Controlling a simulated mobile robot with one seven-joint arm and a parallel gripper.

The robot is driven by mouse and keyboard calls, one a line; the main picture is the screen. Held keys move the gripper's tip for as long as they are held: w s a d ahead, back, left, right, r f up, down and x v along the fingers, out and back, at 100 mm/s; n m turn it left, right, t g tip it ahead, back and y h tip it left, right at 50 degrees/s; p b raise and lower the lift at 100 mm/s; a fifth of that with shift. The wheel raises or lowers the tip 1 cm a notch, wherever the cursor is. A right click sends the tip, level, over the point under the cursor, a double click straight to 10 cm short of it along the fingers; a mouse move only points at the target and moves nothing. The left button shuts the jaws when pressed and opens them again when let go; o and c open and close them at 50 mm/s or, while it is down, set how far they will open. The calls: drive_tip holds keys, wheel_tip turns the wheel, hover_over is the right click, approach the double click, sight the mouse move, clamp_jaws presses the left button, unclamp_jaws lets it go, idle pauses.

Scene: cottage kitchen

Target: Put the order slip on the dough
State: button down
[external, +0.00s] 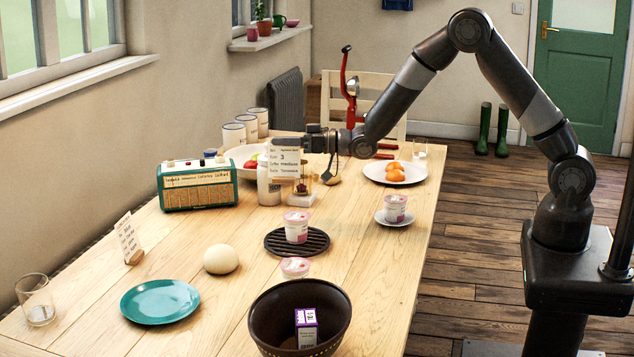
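A white order slip (286,160) with printed lines and a large "3" hangs at the tip of my gripper (284,140). My gripper points left and appears shut on the slip's upper edge; the fingertips are small and partly hidden. The slip is above the table, in front of a white jar. The dough (221,259) is a pale round ball on the table, nearer the camera and to the left of my gripper, with nothing on it. A second, similar slip (128,238) stands tilted in a small wooden holder at the table's left edge.
A green radio (198,185), a white jar (268,186) and a large bowl (236,152) stand at the back. A teal plate (160,301), a dark bowl (262,322), yogurt cups (296,225) and a black trivet (314,250) surround the dough. Bare wood lies between radio and dough.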

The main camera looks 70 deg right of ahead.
drive_tip(key=w+a+r+n+g+y, duration=0.1)
drive_tip(key=w+a+r+y, duration=0.15)
drive_tip(key=a, duration=0.45)
drive_tip(key=w+a+r+n+y, duration=0.1)
drive_tip(key=w+a, duration=0.2)
drive_tip(key=a, duration=0.3)
drive_tip(key=w+a+f, duration=0.3)
drive_tip(key=a+f, duration=0.8)
drive_tip(key=shift+a, duration=0.3)
drive_tip(key=shift+f+h, duration=0.15)
drive_tip(key=shift+h, duration=0.1)
drive_tip(key=c, duration=1.7)
unclamp_jaws()
drive_tip(key=shift+s, duration=0.1)
